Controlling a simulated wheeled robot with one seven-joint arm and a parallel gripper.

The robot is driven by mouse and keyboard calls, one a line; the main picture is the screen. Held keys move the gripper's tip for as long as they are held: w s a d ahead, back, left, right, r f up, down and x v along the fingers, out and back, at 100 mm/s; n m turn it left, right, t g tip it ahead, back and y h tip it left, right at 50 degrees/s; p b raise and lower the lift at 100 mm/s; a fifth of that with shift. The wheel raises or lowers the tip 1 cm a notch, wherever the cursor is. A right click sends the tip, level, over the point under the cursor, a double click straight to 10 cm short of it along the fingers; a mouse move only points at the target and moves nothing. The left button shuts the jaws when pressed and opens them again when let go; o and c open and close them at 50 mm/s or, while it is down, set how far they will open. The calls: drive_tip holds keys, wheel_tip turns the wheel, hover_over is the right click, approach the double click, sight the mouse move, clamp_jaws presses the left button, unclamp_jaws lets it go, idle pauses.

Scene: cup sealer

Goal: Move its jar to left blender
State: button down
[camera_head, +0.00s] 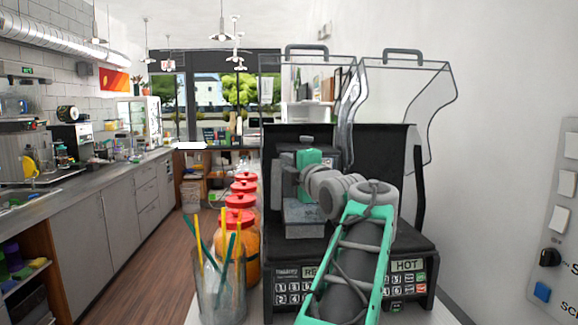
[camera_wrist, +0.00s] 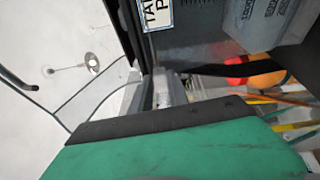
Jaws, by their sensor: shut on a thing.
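The clear grey blender jar (camera_head: 305,217) is in the left bay of the black double blender (camera_head: 345,255), above its base. Whether it is seated there I cannot tell. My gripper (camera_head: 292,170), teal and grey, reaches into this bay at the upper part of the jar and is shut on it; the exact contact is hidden. In the wrist view the jar (camera_wrist: 270,18), with printed markings, shows at the upper right, beyond the teal gripper body. The left clear cover (camera_head: 308,95) and right clear cover (camera_head: 408,100) stand raised.
Several orange jars with red lids (camera_head: 240,201) stand in a row close to the blender's left. A glass with coloured straws (camera_head: 222,295) stands at its front left corner. A white wall (camera_head: 500,130) with a control panel is on the right. A long counter (camera_head: 90,190) runs along the left.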

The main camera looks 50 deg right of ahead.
drive_tip(key=c, duration=1.3)
unclamp_jaws()
drive_tip(key=shift+r, duration=0.1)
drive_tip(key=shift+o, duration=0.6)
drive_tip(key=shift+d+f, duration=0.1)
drive_tip(key=shift+f, duration=0.35)
drive_tip(key=b+v, duration=0.2)
drive_tip(key=v, duration=0.6)
drive_tip(key=shift+r+b, duration=0.35)
drive_tip(key=shift+r, duration=0.05)
